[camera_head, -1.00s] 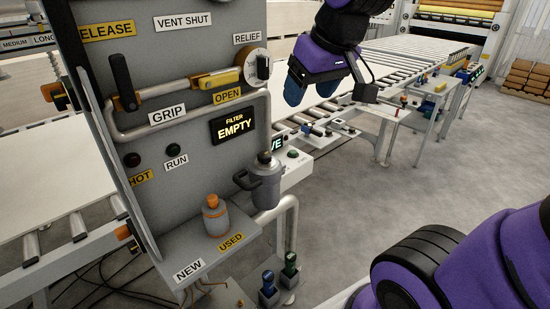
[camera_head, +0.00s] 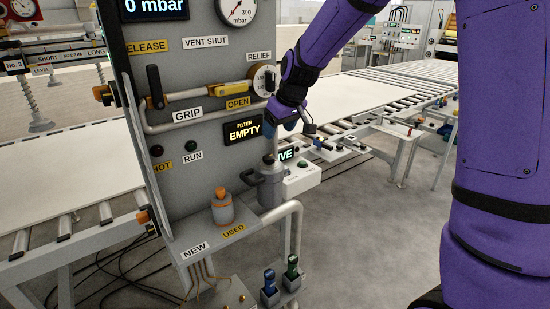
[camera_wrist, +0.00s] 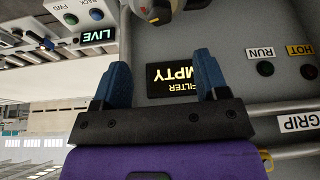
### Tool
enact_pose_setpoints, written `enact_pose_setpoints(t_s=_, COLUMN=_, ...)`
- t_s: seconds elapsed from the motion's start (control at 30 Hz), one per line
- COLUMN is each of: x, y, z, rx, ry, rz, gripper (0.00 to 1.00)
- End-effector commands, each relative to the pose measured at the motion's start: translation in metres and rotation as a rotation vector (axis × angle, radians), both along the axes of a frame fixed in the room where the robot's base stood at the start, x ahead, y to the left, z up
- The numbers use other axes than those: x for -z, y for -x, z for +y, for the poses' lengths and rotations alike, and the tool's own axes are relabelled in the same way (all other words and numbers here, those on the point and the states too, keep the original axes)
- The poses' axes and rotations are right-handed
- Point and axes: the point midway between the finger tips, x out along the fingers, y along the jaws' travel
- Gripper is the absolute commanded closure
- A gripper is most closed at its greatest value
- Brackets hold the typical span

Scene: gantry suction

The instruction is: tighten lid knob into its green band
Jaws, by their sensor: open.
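The grey filter canister (camera_head: 270,188) stands upright at the panel's right edge in the head view, with a side handle. Its lid knob (camera_head: 268,158) is a small dark shape on top. I cannot make out a green band. My gripper (camera_head: 290,122) is above and slightly right of the knob, apart from it. In the wrist view my gripper (camera_wrist: 160,78) is open and empty, blue fingers wide apart. The filter display (camera_wrist: 174,79), reading EMPTY, is seen between them. A grey part with a yellow mark (camera_wrist: 152,10), seemingly the canister's top, is cut off at the upper edge.
An orange-capped grey bottle (camera_head: 222,207) stands on the shelf left of the canister. The lever (camera_head: 200,91) and RELIEF knob (camera_head: 264,79) project from the panel above. The control box (camera_head: 300,178) is close right of the canister. Pipes run below; open floor lies right.

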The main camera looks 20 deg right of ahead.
Motion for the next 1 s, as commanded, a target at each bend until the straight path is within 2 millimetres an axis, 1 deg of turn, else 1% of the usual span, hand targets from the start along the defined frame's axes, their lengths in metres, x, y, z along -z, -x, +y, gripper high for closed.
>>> enact_pose_setpoints(t_s=0.17, x=0.014, y=-0.006, z=0.002, rx=-0.002, ry=0.000, rz=0.003, gripper=0.33)
enact_pose_setpoints(t_s=0.5, x=0.068, y=-0.026, z=0.011, rx=-0.002, ry=0.000, rz=0.003, gripper=0.33)
enact_pose_setpoints(t_s=0.6, x=0.081, y=-0.031, z=0.013, rx=-0.001, ry=-0.001, rz=0.003, gripper=0.33)
enact_pose_setpoints(t_s=0.8, x=0.097, y=-0.037, z=0.016, rx=-0.001, ry=0.000, rz=0.002, gripper=0.33)
enact_pose_setpoints(t_s=1.0, x=0.101, y=-0.039, z=0.016, rx=-0.001, ry=0.000, rz=0.000, gripper=0.33)
